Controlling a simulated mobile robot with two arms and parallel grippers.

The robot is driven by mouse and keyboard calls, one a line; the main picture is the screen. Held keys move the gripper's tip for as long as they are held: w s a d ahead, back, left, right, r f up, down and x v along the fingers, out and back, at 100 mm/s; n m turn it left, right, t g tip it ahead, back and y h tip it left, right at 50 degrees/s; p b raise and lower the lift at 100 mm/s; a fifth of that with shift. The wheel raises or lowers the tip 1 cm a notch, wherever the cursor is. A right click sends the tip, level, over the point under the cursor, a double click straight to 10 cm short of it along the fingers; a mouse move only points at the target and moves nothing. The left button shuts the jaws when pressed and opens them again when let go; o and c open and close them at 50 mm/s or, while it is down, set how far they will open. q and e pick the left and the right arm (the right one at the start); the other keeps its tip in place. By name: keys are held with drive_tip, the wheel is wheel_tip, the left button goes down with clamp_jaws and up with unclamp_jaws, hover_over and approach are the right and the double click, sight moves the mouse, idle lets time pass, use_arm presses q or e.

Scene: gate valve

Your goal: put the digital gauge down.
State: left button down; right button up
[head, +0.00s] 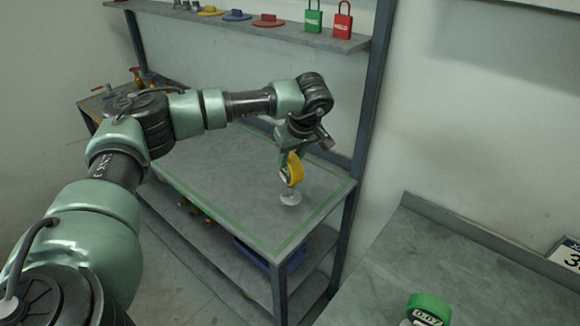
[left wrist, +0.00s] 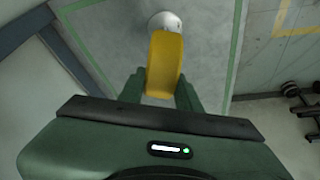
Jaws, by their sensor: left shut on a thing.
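The digital gauge has a yellow round body (head: 294,169), seen nearly edge-on in the head view, so its face is not readable. My left gripper (head: 288,158) points down and is shut on it from above. In the left wrist view the yellow gauge (left wrist: 165,65) sits between the two green fingers. A pale round foot (head: 290,198) shows just below the yellow body, over the bench top. I cannot tell whether this foot touches the bench. The grey bench (head: 215,180) has a green border line. My right gripper is not in view.
The bench top around the gauge is clear. A bench post (head: 366,100) rises at its right rear corner. A shelf (head: 190,18) above holds padlocks and coloured discs. A second table (head: 450,260) at right carries a green gauge (head: 430,306).

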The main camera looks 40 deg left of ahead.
use_arm(q)
wheel_tip(320, 180, down, 4)
drive_tip(key=shift+r+p, duration=0.1)
drive_tip(key=shift+p, duration=0.55)
drive_tip(key=shift+f, duration=0.5)
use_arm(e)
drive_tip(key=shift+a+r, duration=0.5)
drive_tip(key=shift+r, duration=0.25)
use_arm(q)
drive_tip(key=shift+d, duration=0.1)
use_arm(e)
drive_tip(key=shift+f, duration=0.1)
use_arm(q)
drive_tip(key=c, duration=1)
unclamp_jaws()
drive_tip(key=shift+f, duration=0.1)
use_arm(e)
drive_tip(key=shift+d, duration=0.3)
